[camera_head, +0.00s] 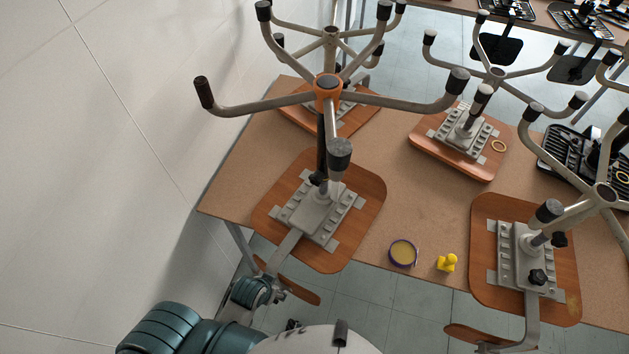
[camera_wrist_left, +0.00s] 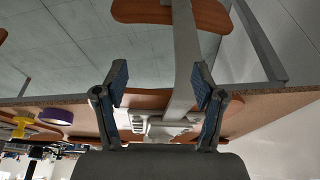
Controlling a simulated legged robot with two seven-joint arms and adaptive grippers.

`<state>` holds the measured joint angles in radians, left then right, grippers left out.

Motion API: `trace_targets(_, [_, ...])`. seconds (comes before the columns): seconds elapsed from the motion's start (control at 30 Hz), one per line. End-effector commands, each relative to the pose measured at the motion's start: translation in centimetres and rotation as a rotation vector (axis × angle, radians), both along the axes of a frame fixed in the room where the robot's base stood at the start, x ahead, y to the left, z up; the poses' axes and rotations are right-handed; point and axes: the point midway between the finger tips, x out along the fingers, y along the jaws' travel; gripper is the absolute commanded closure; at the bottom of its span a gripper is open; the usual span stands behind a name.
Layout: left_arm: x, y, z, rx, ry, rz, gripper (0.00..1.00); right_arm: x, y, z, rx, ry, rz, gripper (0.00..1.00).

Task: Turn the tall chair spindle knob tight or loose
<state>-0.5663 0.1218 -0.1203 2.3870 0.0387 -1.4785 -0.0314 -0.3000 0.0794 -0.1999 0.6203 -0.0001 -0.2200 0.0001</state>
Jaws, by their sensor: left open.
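The tall chair stands upside down on the table, its orange hub (camera_head: 327,86) at the top of a dark spindle (camera_head: 321,145). A small dark knob-like part (camera_head: 318,179) sits beside the spindle's foot, above the grey mounting plate (camera_head: 318,217); I cannot tell for sure that it is the knob. My left gripper (camera_head: 271,285) is open near the table's front edge, below the chair's seat. In the left wrist view, the open fingers (camera_wrist_left: 162,100) stand either side of the chair's flat metal bar (camera_wrist_left: 186,55), with the mounting plate (camera_wrist_left: 155,124) beyond. No knob is clear there.
Other upturned chairs stand at the right (camera_head: 525,255) and back (camera_head: 455,140). A tape roll (camera_head: 403,253) and yellow piece (camera_head: 446,263) lie near the table's (camera_head: 385,215) front edge. A white wall (camera_head: 120,120) closes the left side. The tall chair's legs spread overhead.

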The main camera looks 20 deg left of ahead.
Motion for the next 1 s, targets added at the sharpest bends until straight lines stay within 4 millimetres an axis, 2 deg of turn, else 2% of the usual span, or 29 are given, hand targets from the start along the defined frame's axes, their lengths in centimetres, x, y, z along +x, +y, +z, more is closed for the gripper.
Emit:
trace_targets(0.03, [0.6, -0.9, 1.8, -0.042, -0.058, -0.061, 0.3, 0.0, 0.0, 0.0, 0.0, 0.0, 0.0, 0.6])
trace_targets(0.2, [3.7, -4.5, 3.8, -0.192, -0.266, -0.252, 0.3, 0.0, 0.0, 0.0, 0.0, 0.0, 0.0, 0.6])
trace_targets(0.3, [5.6, -6.1, 5.2, -0.27, -0.409, -0.325, 0.3, 0.0, 0.0, 0.0, 0.0, 0.0, 0.0, 0.6])
trace_targets(0.43, [8.3, -7.1, 7.9, -0.358, -0.637, -0.37, 0.3, 0.0, 0.0, 0.0, 0.0, 0.0, 0.0, 0.6])
trace_targets(0.57, [11.3, -5.8, 11.3, -0.403, -0.901, -0.322, 0.3, 0.0, 0.0, 0.0, 0.0, 0.0, 0.0, 0.6])
trace_targets(0.7, [13.8, -2.1, 13.8, -0.374, -1.111, -0.184, 0.3, 0.0, 0.0, 0.0, 0.0, 0.0, 0.0, 0.6])
trace_targets(0.83, [14.8, 0.3, 14.5, -0.336, -1.186, -0.095, 0.3, 0.0, 0.0, 0.0, 0.0, 0.0, 0.0, 0.6])
trace_targets(1.0, [16.2, 0.6, 14.9, -0.326, -1.204, -0.069, 0.3, 0.0, 0.0, 0.8, 0.0, 0.0, 0.0, 0.6])
